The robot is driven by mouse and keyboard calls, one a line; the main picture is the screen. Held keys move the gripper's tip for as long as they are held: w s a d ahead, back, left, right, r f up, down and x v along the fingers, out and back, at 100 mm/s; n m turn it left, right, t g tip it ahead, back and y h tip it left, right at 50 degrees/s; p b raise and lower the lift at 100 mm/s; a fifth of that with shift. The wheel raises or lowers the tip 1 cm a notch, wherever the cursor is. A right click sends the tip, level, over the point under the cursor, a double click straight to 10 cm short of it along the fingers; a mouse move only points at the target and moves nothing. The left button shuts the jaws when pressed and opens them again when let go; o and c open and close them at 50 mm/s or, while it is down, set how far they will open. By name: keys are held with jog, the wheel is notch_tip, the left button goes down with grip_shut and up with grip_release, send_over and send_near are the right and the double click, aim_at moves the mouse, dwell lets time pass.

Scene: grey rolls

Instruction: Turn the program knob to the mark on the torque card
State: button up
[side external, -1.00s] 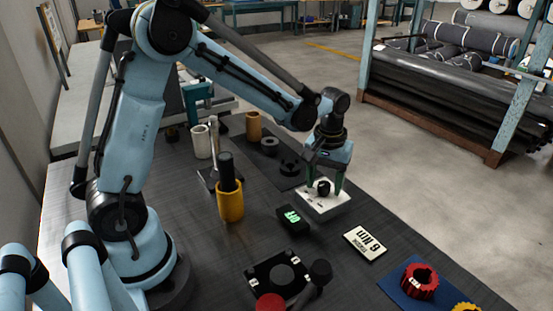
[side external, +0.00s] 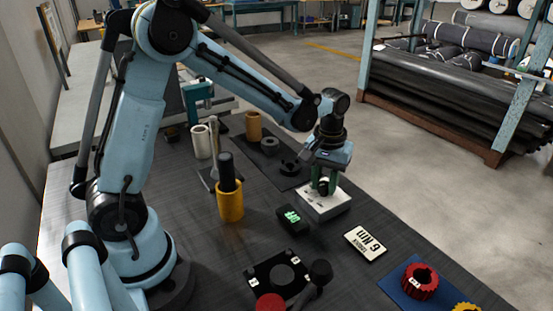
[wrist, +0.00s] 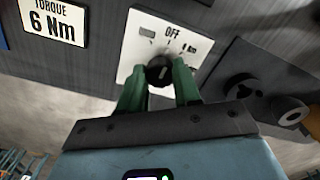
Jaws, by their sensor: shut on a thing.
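The program knob (wrist: 157,73) is small, round and black with a pale pointer line. It sits on a white panel (wrist: 137,38) printed with OFF and several small marks. My gripper (side external: 324,186) is over this panel, its green fingers on either side of the knob, shut on it. The torque card (wrist: 54,22) is cream and reads TORQUE 6 Nm; in the side view it lies right of the panel. I cannot tell which mark the pointer meets. The fingers partly hide the knob.
A black box with a lit green display (side external: 293,219) stands left of the card; its text is hard to read. A yellow cup (side external: 230,205), a red ring gear (side external: 420,281) on a blue mat and a black fixture (side external: 270,278) stand around the dark mat.

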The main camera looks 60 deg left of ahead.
aim_at(324, 184)
jog(key=m, duration=0.3)
jog(key=shift+m, duration=0.4)
jog(key=m, duration=0.3)
jog(key=shift+m, duration=0.3)
jog(key=m, duration=0.3)
jog(key=shift+m, duration=2.2)
jog(key=o, duration=1.1)
jog(key=shift+c, duration=0.2)
jog(key=shift+r, duration=0.1)
notch_tip(324, 184, up, 12)
